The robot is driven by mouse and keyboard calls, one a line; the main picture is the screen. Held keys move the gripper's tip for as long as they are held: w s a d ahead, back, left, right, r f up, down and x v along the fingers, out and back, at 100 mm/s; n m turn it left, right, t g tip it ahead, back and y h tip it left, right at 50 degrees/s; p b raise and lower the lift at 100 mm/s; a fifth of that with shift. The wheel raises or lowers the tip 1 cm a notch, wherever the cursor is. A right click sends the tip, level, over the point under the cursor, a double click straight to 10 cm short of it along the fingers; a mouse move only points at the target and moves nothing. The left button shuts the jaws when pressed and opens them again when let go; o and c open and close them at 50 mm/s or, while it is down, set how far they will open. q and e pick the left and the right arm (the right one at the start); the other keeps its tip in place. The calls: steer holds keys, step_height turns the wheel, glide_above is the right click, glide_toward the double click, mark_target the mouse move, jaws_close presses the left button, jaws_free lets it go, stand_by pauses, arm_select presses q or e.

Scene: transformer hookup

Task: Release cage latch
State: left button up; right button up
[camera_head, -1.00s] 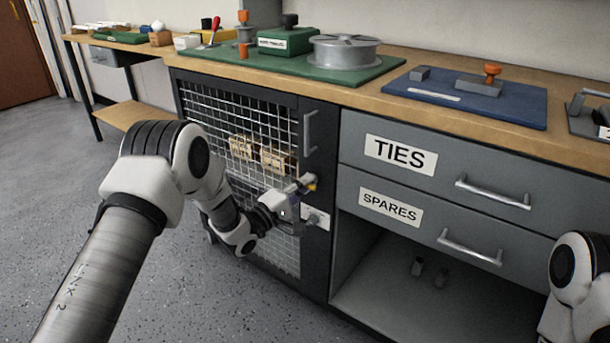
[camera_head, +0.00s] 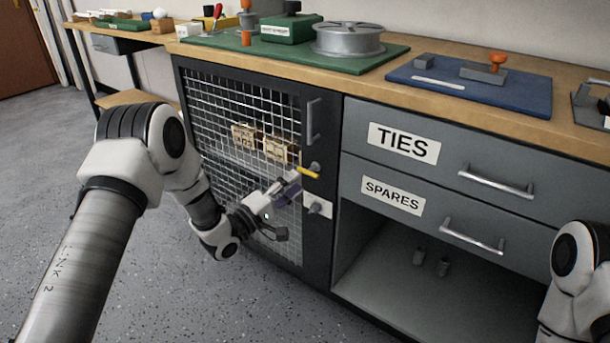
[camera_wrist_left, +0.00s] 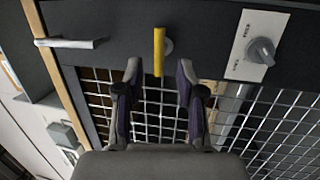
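The mesh cage door (camera_head: 184,100) has a yellow latch lever (camera_head: 308,172) on its dark right-hand frame, below the upright handle (camera_head: 314,122). The lever lies roughly sideways, with a round grey pivot beside it. My left gripper (camera_head: 292,182) is just left of and below the lever in the head view. In the left wrist view, the gripper (camera_wrist_left: 160,72) is open, and the yellow lever (camera_wrist_left: 159,50) stands ahead of the gap between the fingers; I see no finger contact. The door looks closed. My right arm shows at the lower right, but its gripper is out of view.
A white plate with a grey knob (camera_wrist_left: 262,50) is beside the latch, under it in the head view. Wooden crates (camera_head: 280,149) sit behind the mesh. Drawers marked TIES (camera_head: 403,143) and SPARES (camera_head: 393,194) are to the right, above an open shelf. The floor left is clear.

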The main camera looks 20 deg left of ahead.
arm_select(q)
steer(key=v, duration=0.6)
steer(key=shift+s, duration=0.2)
steer(key=shift+a, duration=0.15)
steer(key=s+d+f+m+g+y, duration=0.1)
steer(key=s+d+f+g+y, duration=0.25)
steer(key=s+f, duration=0.65)
steer(key=s+d+f+m+g+y, duration=0.1)
steer(key=s+d+f+g+y, duration=0.3)
steer(key=f, duration=1)
steer(key=s+a+f+m+g+y, duration=0.1)
steer(key=s+a+f+m+g, duration=0.15)
steer(key=s, duration=0.55)
steer(key=s+a+f+m+g+y, duration=0.1)
steer(key=s+a+m+g, duration=0.2)
steer(key=s, duration=0.4)
steer(key=s+a+f+m+g+y, duration=0.1)
steer(key=s+m+g, duration=0.25)
steer(key=s, duration=0.45)
step_height(320, 180, up, 36)
steer(key=p, duration=3.6)
steer(key=shift+a+g, duration=0.25)
steer(key=shift+g, duration=0.2)
